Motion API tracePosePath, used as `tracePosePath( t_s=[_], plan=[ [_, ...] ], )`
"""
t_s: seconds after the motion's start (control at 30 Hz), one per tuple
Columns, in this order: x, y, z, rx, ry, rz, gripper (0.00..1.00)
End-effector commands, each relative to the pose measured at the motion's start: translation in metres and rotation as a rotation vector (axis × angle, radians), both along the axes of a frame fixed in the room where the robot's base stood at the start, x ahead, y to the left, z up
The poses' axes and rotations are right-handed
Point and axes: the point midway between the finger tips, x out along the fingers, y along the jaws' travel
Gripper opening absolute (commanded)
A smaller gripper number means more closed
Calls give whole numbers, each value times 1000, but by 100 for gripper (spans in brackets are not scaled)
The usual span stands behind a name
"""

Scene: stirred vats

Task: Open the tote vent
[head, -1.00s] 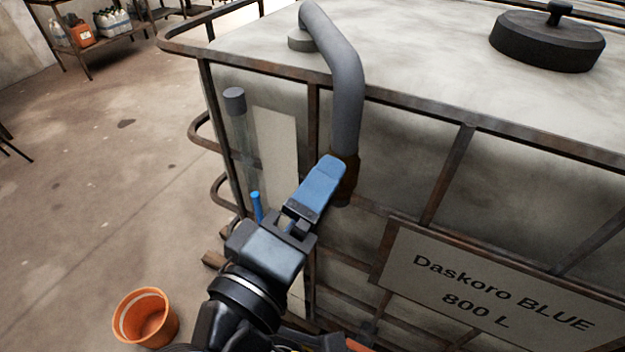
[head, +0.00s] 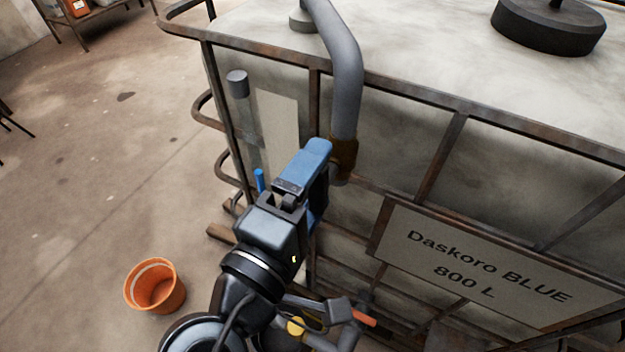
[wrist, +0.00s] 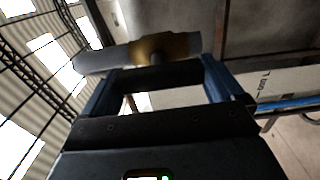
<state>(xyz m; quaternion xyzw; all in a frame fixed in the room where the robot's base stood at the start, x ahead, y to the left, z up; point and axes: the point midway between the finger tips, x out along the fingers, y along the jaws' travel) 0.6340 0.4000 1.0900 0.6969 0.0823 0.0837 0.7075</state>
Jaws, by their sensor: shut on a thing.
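The vent is a bent grey pipe (head: 345,85) rising from the top of the tote (head: 430,40) and hanging down its caged side. A brass valve body (head: 343,152) sits at its lower end. In the wrist view the brass body (wrist: 165,47) shows with a short stem, and a dark handle (wrist: 155,77) lies across between my blue fingers. My gripper (head: 318,160) is shut on that handle, just left of the brass body. In the head view my fingers hide the handle, so its exact angle is hard to tell there.
Rusty cage bars (head: 440,172) and a "Daskoro BLUE 800 L" sign (head: 490,262) are right of my gripper. A clear tube with a grey cap (head: 237,77) is left. Below is a red-orange lever (head: 365,317). An orange bucket (head: 155,288) stands on otherwise open floor.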

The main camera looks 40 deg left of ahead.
Motion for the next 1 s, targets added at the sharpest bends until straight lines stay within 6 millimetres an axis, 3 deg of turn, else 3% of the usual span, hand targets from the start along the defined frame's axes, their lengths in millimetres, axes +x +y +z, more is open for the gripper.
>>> tracePosePath(
  t_s=[0.07, 0.1, 0.13, 0.47, 0.8, 1.0],
  plan=[
    [-1, 1, -2, -4, 1, 2, 64],
    [-1, 1, -2, -4, 1, 2, 97],
    [-1, 1, -2, -4, 1, 2, 100],
    [-6, -1, -2, -1, 1, 3, 100],
    [-57, -13, -3, -1, 1, 4, 100],
    [-74, -17, -2, -3, 1, 2, 100]
  ],
)
